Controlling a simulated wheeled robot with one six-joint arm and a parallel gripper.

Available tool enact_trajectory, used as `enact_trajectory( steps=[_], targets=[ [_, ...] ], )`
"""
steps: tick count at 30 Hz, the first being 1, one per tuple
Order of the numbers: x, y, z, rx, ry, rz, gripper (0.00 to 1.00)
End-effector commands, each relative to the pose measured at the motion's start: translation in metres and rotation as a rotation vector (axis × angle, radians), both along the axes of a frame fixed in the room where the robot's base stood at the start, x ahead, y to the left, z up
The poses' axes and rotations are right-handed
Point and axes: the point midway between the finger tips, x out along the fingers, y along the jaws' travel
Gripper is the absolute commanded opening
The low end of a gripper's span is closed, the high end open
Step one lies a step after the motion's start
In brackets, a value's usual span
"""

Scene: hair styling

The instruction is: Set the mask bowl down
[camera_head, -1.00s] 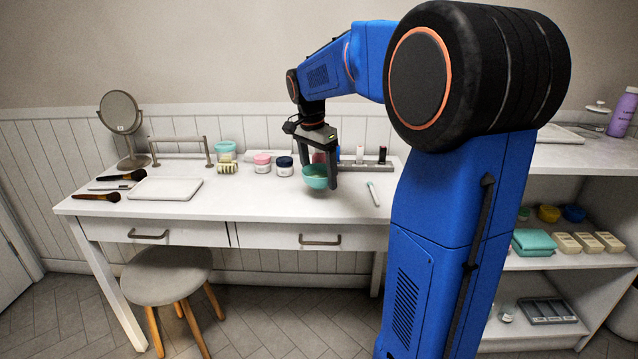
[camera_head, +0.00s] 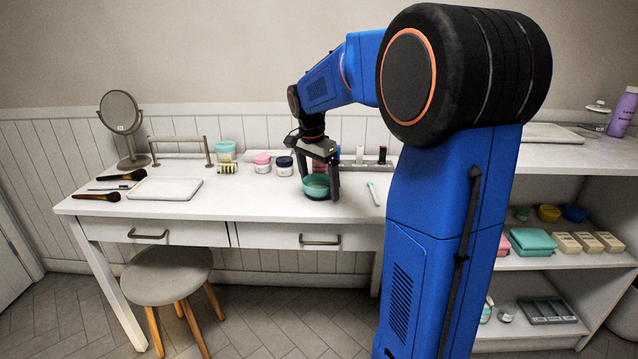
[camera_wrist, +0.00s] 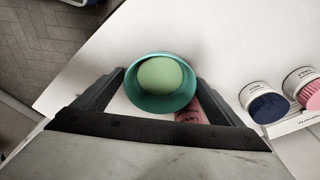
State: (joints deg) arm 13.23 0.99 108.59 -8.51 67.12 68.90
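The mask bowl (camera_head: 316,187) is teal with pale green contents. It is upright at the white table top (camera_head: 260,204), right of the jars, and appears to rest on it. In the wrist view the bowl (camera_wrist: 160,103) sits between my fingertips, which meet its rim on both sides. My gripper (camera_head: 320,184) points down and is shut on the bowl. The far finger is partly hidden by the bowl in the head view.
A pink-lidded jar (camera_head: 262,163) and a dark-lidded jar (camera_head: 284,166) stand left of the bowl. A pink labelled item (camera_wrist: 188,109) is close to the bowl in the wrist view. A pale tool (camera_head: 373,193) lies to the right. The table front is clear.

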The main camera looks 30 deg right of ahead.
Motion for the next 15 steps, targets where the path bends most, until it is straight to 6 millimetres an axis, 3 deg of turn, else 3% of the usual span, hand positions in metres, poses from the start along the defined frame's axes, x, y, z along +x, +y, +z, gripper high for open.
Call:
enact_trajectory(
  steps=[10, 15],
  targets=[
    [0.000, 0.000, 0.002, 0.000, -0.001, 0.000, 0.94],
    [0.000, 0.002, 0.018, -0.001, -0.002, 0.000, 0.94]
  ],
)
